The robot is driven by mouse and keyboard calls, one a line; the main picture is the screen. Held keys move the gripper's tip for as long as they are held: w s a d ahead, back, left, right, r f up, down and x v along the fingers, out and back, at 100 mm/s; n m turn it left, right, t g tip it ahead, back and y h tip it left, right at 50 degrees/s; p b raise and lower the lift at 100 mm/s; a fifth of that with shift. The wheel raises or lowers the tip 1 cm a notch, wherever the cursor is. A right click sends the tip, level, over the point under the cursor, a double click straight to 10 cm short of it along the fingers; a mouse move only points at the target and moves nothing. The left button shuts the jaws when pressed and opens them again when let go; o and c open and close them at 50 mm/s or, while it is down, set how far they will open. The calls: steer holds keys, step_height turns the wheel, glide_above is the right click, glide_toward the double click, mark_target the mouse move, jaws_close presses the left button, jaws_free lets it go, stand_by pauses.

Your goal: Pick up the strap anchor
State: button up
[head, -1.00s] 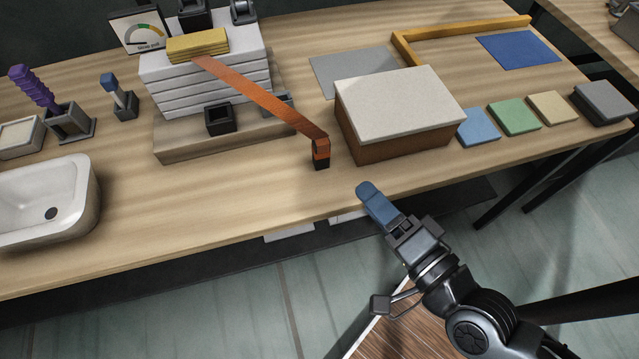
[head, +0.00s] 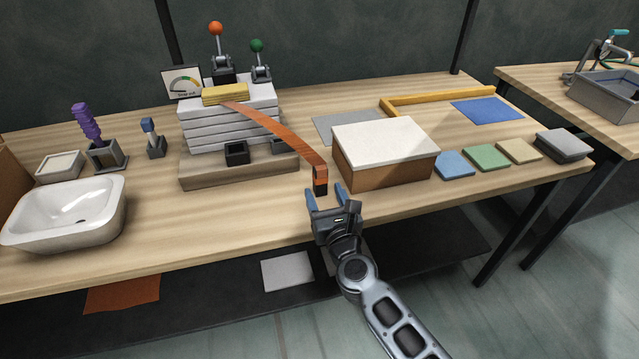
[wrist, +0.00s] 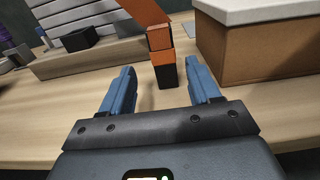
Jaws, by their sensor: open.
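The strap anchor is a small upright block (head: 320,180), orange above and black below, on the table near its front edge. An orange strap (head: 272,124) runs from its top up to the stack of white slabs. In the wrist view the block (wrist: 166,68) stands just beyond and between the two blue fingertips. My gripper (head: 326,194) is open and empty, low over the table's front edge and pointing at the block. It also shows in the wrist view (wrist: 162,82). No finger clearly touches the block.
A brown box with a pale lid (head: 386,154) stands close on the right of the block. The white slab stack (head: 230,122) rests on a wooden base (head: 240,172) to the left. A white basin (head: 66,212) is far left. The front tabletop between is clear.

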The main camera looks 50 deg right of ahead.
mark_target(322, 181)
steer(key=shift+p+x, duration=0.55)
steer(key=shift+x, duration=2.45)
steer(key=shift+s+d+r, duration=0.15)
steer(key=shift+d+r, duration=0.05)
steer(key=shift+r, duration=0.05)
steer(key=c, duration=1.1)
